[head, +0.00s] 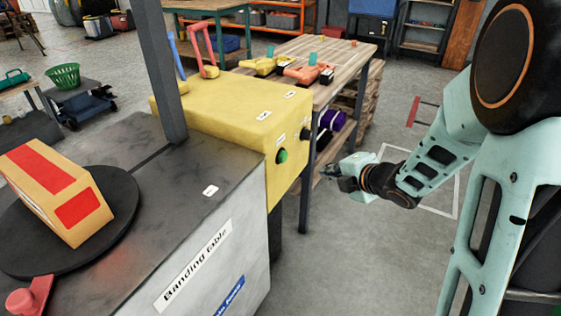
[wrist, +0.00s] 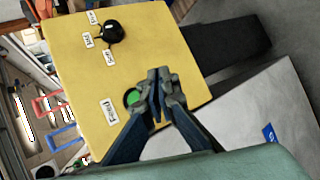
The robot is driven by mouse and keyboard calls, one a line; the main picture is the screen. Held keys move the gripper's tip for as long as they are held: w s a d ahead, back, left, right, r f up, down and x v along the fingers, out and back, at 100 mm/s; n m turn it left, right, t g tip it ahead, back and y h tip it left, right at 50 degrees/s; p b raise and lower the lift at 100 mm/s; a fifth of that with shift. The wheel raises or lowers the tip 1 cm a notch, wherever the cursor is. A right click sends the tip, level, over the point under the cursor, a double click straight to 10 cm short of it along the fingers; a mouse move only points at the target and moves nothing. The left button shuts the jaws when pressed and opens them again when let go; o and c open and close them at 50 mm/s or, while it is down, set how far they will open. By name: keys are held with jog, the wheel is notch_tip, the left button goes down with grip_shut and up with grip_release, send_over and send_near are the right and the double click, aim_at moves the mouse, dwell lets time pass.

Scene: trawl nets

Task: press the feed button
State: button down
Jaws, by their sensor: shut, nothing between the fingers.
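The green button (head: 282,156) is on the near side face of the yellow box (head: 215,105) in the head view. It also shows in the wrist view as a green disc with a dark rim (wrist: 132,97), just left of my fingertips, with a small label beside it. My gripper (head: 330,173) is shut and empty. In the head view it is to the right of the yellow box, apart from it. In the wrist view my fingers (wrist: 158,78) point at the yellow face, and the left finger partly covers the button's rim.
A black knob (wrist: 113,31) with several labels sits on the same yellow face. The grey banding table (head: 175,190) adjoins the box, with a carton (head: 28,157) on a dark turntable. A wooden workbench (head: 330,58) stands behind. The floor around my gripper is clear.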

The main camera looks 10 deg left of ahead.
dwell(0.3)
jog(key=w+a+b, duration=0.1)
jog(key=w+a, duration=0.2)
jog(key=a, duration=0.5)
jog(key=shift+b, duration=0.35)
jog(key=shift+a, duration=0.15)
dwell(1.1)
jog(key=shift+w+a, duration=0.15)
jog(key=shift+a, duration=0.2)
jog(key=shift+w+a+b, duration=0.2)
jog(key=shift+a+b, duration=0.25)
jog(key=shift+a, duration=0.1)
dwell(0.6)
dwell(0.4)
jog(key=shift+s+d, duration=0.35)
jog(key=shift+d, duration=0.55)
jog(key=shift+d, duration=0.1)
jog(key=shift+s+d+p, duration=0.2)
jog(key=shift+s+d, duration=0.1)
jog(key=shift+d, duration=0.45)
jog(key=shift+s+d+p, duration=0.15)
jog(key=shift+s+d, duration=0.1)
jog(key=shift+d, duration=0.55)
jog(key=shift+s+d+p, duration=0.2)
jog(key=shift+s+d, duration=0.1)
jog(key=shift+d, duration=0.45)
